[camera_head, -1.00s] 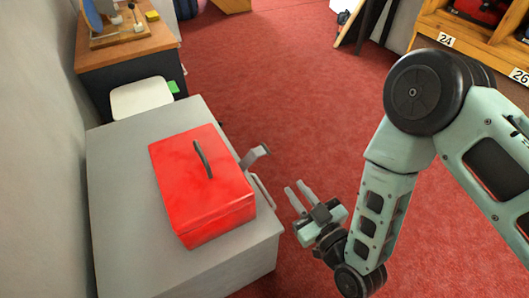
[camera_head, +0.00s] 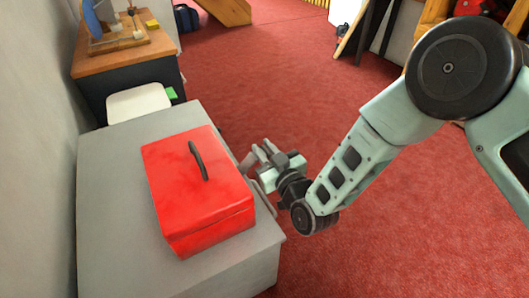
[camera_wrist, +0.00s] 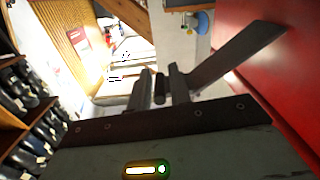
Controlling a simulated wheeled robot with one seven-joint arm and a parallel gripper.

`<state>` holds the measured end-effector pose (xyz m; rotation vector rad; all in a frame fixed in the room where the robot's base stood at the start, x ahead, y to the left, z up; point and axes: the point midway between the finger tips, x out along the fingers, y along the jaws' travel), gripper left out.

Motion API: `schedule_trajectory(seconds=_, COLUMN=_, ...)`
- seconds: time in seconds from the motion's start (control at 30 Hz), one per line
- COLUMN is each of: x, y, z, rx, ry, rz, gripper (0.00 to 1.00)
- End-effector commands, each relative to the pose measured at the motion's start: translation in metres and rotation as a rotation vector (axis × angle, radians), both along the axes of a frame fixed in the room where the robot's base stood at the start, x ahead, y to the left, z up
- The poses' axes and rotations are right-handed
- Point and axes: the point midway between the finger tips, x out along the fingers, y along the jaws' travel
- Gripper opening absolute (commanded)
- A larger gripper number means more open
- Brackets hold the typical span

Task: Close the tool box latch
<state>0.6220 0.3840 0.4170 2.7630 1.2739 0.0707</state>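The red tool box (camera_head: 198,190), with a dark handle on its lid, sits with its lid down on a grey cabinet. Its grey latch (camera_head: 246,163) sticks out from the box's right side, so it stands open. In the wrist view the latch (camera_wrist: 238,57) is a slanting flat plate beside the red box wall (camera_wrist: 292,85). My gripper (camera_head: 263,149) is just right of the latch, its fingers apart. In the wrist view the fingers (camera_wrist: 160,78) are left of the plate. A small dark piece shows between them; I cannot tell whether anything touches.
A grey handle on the cabinet's (camera_head: 110,200) right side is partly hidden by my gripper. A white stool (camera_head: 138,102) and a wooden bench (camera_head: 125,55) stand behind the cabinet. Open red floor (camera_head: 400,220) lies to the right. Shelves (camera_wrist: 25,125) show at left in the wrist view.

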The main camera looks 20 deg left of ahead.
Motion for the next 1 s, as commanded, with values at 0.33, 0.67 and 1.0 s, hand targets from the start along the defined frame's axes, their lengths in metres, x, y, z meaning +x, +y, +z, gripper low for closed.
schedule_trajectory(seconds=0.33, x=0.001, y=0.001, z=0.000, rx=-0.001, ry=0.001, rz=0.000, gripper=0.03)
schedule_trajectory(seconds=0.67, x=-0.005, y=0.005, z=0.013, rx=-0.061, ry=-0.069, rz=0.003, gripper=0.00)
schedule_trajectory(seconds=1.0, x=-0.018, y=0.016, z=0.030, rx=-0.169, ry=-0.193, rz=0.000, gripper=0.00)
